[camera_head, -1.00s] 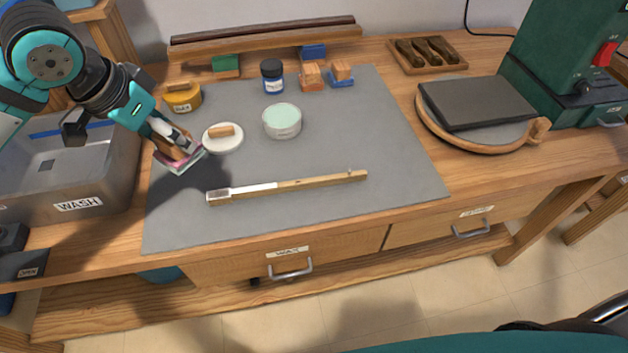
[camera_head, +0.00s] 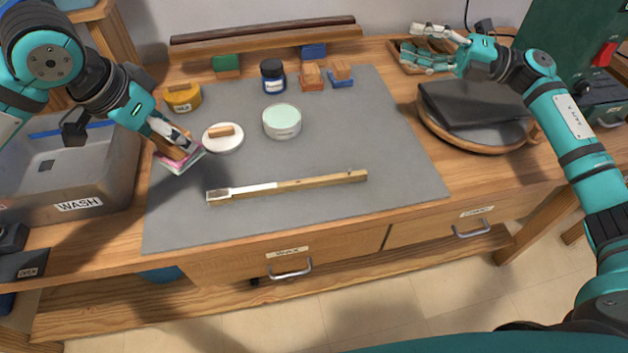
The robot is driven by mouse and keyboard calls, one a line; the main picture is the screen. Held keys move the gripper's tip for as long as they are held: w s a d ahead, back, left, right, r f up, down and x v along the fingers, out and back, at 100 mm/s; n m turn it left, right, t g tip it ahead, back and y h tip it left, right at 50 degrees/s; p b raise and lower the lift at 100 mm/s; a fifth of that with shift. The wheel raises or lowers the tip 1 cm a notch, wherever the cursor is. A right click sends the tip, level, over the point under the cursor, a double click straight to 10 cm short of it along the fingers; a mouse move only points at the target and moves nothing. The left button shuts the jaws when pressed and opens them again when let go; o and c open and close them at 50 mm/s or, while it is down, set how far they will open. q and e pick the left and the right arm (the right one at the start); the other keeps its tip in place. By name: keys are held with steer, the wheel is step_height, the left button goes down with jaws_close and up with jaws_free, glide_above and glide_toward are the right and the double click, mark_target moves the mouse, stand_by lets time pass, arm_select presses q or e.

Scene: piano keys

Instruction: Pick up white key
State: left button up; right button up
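The white key (camera_head: 315,181), a long wooden stick with a white top on its left part, lies nearly level across the grey mat (camera_head: 350,130) in the head view. My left gripper (camera_head: 178,145) is shut on a wooden-handled block with a pink pad (camera_head: 178,162) at the mat's left edge, left of the key. My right gripper (camera_head: 410,41) is at the back right, with its fingers spread apart and nothing seen between them. It is over the small wooden tray (camera_head: 464,64), partly hiding it, and far from the key.
A metal wash basin (camera_head: 125,170) stands at the left. A dark plate on a round board (camera_head: 450,138) is at the right.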

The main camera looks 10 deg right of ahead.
steer(key=s+a+f+n+g+h, duration=0.25)
steer(key=a+n+g, duration=0.25)
steer(key=a, duration=0.4)
steer(key=s+a+f+n+g+h, duration=0.2)
steer(key=s+a+f+n+g, duration=0.15)
steer(key=a+n, duration=0.4)
steer(key=n+h, duration=0.8)
steer(key=h, duration=0.5)
glide_above(312, 180)
step_height(312, 180, down, 5)
steer(key=shift+t, duration=0.45)
steer(key=f, duration=0.6)
steer(key=shift+s+d, duration=0.2)
steer(key=shift+d, duration=0.05)
steer(key=f, duration=0.5)
steer(key=shift+w+a+f, duration=0.25)
steer(key=shift+f, duration=0.1)
jaws_close()
